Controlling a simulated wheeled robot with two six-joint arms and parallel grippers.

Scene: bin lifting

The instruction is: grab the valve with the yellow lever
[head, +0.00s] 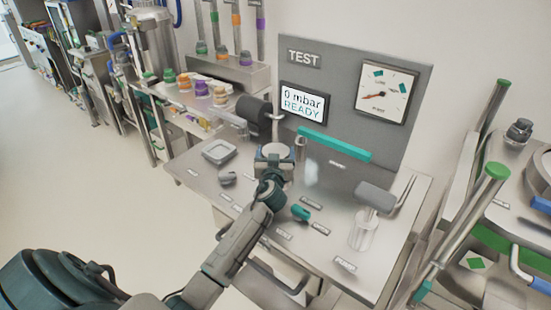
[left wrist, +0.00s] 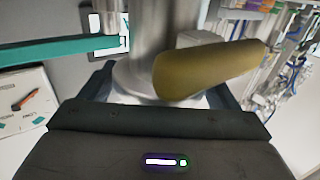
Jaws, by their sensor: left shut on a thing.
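The valve shows in the left wrist view as a silver metal body (left wrist: 133,72) with a dull yellow lever (left wrist: 205,68) pointing right. My left gripper (head: 274,158) is over the steel test bench in the head view. Its dark fingers are shut around the metal body, one on each side, with the lever across the front. In the head view the gripper mostly hides the valve, and I cannot make out the yellow lever there. My right gripper is not in view.
The bench (head: 330,255) carries a grey tray (head: 219,151), a teal knob (head: 300,213) and a clear cylinder with a grey top (head: 374,197). Behind stands a grey TEST panel (head: 345,95) with a display reading READY (head: 305,103) and a dial (head: 386,92). A teal bar (head: 335,144) crosses in front.

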